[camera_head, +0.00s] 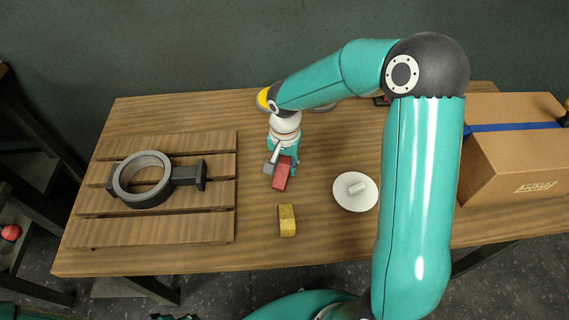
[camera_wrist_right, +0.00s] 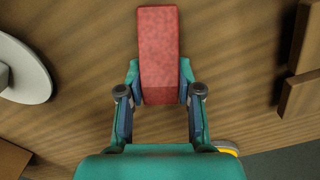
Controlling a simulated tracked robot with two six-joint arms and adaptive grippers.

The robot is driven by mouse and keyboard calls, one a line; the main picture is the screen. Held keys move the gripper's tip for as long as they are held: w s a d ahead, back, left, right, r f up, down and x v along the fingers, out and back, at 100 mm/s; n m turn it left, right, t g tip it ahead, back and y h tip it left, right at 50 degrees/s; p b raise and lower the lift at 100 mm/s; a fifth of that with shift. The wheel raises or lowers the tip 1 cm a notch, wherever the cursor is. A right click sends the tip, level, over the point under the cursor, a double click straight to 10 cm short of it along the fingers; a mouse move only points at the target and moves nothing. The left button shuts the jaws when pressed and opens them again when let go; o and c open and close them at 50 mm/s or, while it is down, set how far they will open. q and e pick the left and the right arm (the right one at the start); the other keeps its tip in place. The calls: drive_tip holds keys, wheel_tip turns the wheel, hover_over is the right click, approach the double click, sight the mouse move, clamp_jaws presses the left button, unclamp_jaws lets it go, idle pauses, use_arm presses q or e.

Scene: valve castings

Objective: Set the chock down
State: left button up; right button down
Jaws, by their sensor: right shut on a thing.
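A red chock (camera_head: 281,174) is between the fingers of my right gripper (camera_head: 281,163), over the middle of the wooden table. In the right wrist view the chock (camera_wrist_right: 158,50) is a long red block gripped near its lower end by the two fingers (camera_wrist_right: 160,90), which are shut on it. I cannot tell whether its underside touches the table. A yellow chock-like block (camera_head: 287,221) lies on the table nearer me. A dark grey ring-shaped valve casting (camera_head: 125,190) with a side stem lies on a slatted wooden pallet (camera_head: 215,227). My left gripper is not seen.
A white round disc with a short peg (camera_head: 356,191) lies to the right of the chock. A cardboard box (camera_head: 505,170) with blue tape stands at the right end. My right arm crosses above the table. Bare table (camera_head: 240,255) shows around the yellow block.

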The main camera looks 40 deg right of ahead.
drive_tip(key=shift+f, duration=0.2)
drive_tip(key=c, duration=0.7)
unclamp_jaws()
wheel_tip(320, 180, up, 12)
idle(0.7)
